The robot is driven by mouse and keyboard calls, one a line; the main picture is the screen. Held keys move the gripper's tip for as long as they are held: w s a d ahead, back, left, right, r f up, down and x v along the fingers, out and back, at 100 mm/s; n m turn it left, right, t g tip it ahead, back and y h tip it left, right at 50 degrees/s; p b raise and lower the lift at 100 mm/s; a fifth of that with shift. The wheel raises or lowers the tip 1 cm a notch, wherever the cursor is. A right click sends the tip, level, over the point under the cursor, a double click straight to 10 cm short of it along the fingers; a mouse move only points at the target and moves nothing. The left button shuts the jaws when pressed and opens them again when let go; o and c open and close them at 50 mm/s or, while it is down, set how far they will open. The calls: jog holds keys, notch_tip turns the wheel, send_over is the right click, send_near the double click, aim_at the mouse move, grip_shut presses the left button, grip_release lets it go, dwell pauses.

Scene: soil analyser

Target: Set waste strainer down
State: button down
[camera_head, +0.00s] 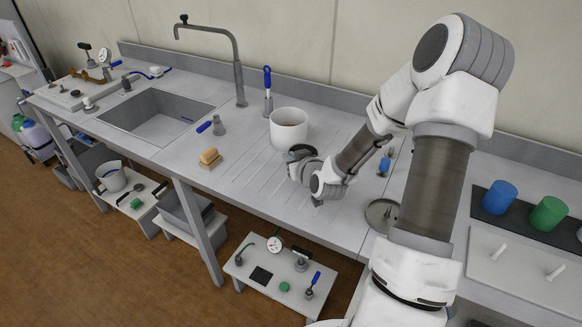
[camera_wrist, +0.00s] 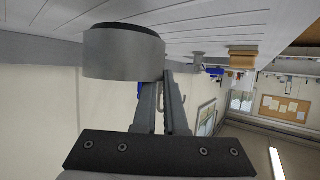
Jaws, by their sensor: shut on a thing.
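The waste strainer appears as a short grey cylinder with a dark round end (camera_wrist: 124,55) in the wrist view. It is held at the fingertips of my gripper (camera_wrist: 165,78), which is shut on it. In the head view its dark round part (camera_head: 301,149) shows at my gripper (camera_head: 304,162), over the ribbed draining area of the grey counter (camera_head: 245,190), in front of the white pot. I cannot tell whether the strainer touches the counter. Part of it is hidden by my gripper.
The white pot (camera_head: 289,137) stands just behind my gripper. A wooden-looking block (camera_head: 209,158), a grey fitting (camera_head: 218,126) with a blue handle and an upright blue-handled tool (camera_head: 267,92) are to the left. The sink (camera_head: 155,115) is farther left. Ribbed counter left of my gripper is clear.

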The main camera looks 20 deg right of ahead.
jog(key=shift+f, duration=1.7)
jog(key=shift+f, duration=0.1)
jog(key=c, duration=1)
grip_release()
